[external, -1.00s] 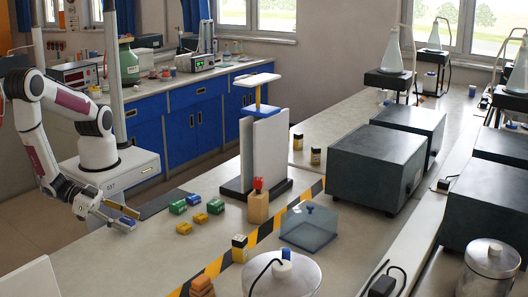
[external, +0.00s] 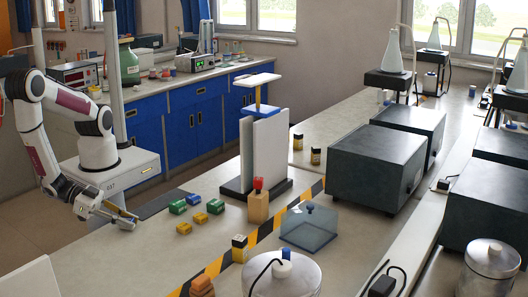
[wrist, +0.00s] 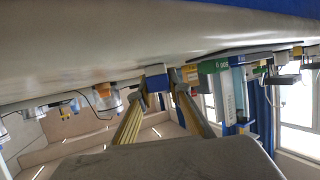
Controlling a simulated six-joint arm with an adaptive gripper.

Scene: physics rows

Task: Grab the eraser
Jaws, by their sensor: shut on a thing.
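My gripper (external: 129,217) is low over the left end of the near bench in the external view. Its two yellow-sided fingers (wrist: 156,103) reach forward in the wrist view and are shut on a small block. This block, which looks like the eraser (wrist: 154,83), is blue with a pale part and sits between the fingertips. In the external view only a bit of blue shows at the fingertips, and the rest of the block is hidden. I cannot tell whether it still touches the bench.
Green blocks (external: 178,207) and yellow blocks (external: 184,228) lie to the right of my gripper. A wooden block with a red top (external: 258,205) and a tall white stand (external: 262,150) are further right. Black-and-yellow tape (external: 268,231) crosses the bench. Bare bench lies in front.

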